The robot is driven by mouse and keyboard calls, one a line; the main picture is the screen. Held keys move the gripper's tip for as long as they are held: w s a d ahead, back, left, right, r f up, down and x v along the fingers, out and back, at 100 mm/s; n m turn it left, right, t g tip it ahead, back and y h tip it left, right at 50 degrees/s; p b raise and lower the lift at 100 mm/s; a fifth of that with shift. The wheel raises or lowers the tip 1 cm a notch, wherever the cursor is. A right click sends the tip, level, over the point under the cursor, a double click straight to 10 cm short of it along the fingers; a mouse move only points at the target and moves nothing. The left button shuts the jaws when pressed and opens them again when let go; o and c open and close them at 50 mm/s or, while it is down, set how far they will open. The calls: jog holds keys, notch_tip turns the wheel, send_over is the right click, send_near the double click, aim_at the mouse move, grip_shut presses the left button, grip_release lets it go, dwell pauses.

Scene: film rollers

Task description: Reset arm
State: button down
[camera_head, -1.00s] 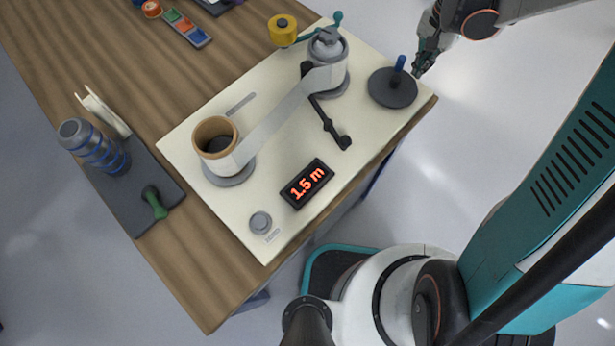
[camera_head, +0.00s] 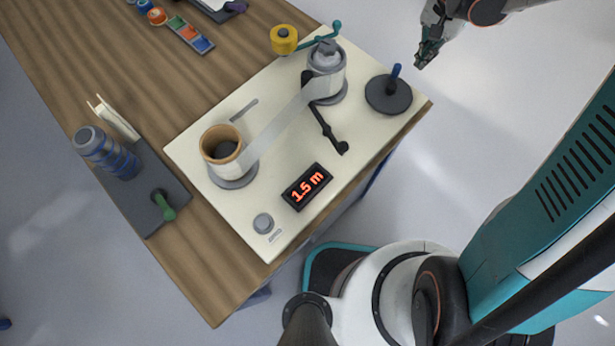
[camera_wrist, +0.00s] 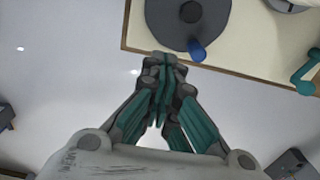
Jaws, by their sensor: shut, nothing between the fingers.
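My gripper (camera_head: 424,56) is at the upper right in the head view, past the corner of the cream board (camera_head: 207,131). It is shut and empty. In the wrist view my gripper (camera_wrist: 163,62) has its fingertips together, close to the board's edge in the picture. The dark round disc with a blue peg (camera_head: 388,95) lies on the board's right corner, to the left of and below my gripper in the head view. The same disc (camera_wrist: 165,18) shows at the top of the wrist view, apart from the fingers.
The board carries two rollers with a strip between them, a black lever (camera_head: 327,130), a display reading "1.5 m" (camera_head: 307,187) and a grey knob (camera_head: 263,223). A dark tray (camera_head: 180,187) holds a blue-ringed bottle (camera_head: 107,152).

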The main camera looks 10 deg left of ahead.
dwell(0.4)
jog(key=s+r+n+t, duration=0.3)
jog(key=s+r, duration=0.5)
jog(key=r, duration=0.3)
jog(key=s+r+n+t, duration=0.4)
jog(key=s, duration=0.8)
jog(key=shift+s+d, duration=0.2)
